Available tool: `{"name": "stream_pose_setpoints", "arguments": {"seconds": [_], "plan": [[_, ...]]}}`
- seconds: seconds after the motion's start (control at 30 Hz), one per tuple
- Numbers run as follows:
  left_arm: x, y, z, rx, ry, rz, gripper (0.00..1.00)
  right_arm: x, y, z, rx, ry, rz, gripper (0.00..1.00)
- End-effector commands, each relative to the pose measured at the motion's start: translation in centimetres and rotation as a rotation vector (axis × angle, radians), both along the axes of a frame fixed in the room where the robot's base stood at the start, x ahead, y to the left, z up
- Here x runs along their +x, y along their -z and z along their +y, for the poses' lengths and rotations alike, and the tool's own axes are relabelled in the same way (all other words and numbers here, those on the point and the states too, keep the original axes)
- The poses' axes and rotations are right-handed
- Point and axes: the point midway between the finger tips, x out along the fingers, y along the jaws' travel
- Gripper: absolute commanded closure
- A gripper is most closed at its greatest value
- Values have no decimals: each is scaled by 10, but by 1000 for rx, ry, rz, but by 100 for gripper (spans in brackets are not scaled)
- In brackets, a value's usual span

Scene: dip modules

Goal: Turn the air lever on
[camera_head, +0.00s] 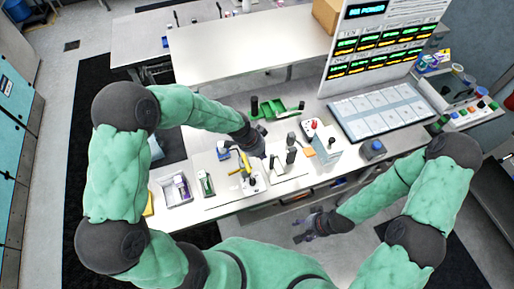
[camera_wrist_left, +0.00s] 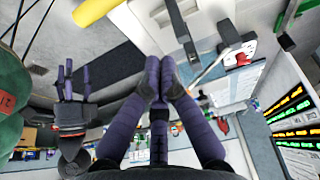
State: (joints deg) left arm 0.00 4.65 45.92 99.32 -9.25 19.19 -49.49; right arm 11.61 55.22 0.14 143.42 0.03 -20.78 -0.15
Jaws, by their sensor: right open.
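A yellow lever (camera_head: 240,161) stands on a small white base on the bench in the head view. I cannot tell for sure which part is the air lever. My left gripper (camera_head: 259,150) is over the bench, just right of the yellow lever. In the left wrist view its purple fingertips (camera_wrist_left: 160,78) are close together, and a thin metal rod (camera_wrist_left: 207,72) lies just beyond them; contact is unclear. My right gripper (camera_head: 309,228) is open and empty in front of the bench, apart from everything.
Black upright parts (camera_head: 291,148) stand right of my left gripper. A grey tray (camera_head: 166,194) and a green part (camera_head: 205,184) lie at the left. A green holder (camera_head: 277,110) is behind. A display panel (camera_head: 367,65) rises at the back right.

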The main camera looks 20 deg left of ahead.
Motion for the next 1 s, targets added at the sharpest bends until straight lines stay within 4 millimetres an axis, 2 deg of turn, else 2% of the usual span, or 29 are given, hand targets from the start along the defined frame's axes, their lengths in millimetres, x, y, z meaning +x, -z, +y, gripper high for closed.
{"name": "stream_pose_setpoints", "arguments": {"seconds": [0.07,0.1,0.2,0.4,1.0], "plan": [[1,14,-4,0,0,4,100,0,-2,0,0,0,0,42],[-3,11,6,0,-6,2,100,0,-5,0,0,0,1,42],[-11,12,17,0,-4,0,100,0,-9,0,0,0,0,42],[-19,16,28,0,-1,0,100,0,-12,0,0,0,0,42],[-21,18,30,0,23,-1,100,0,-8,0,0,0,0,42]]}}
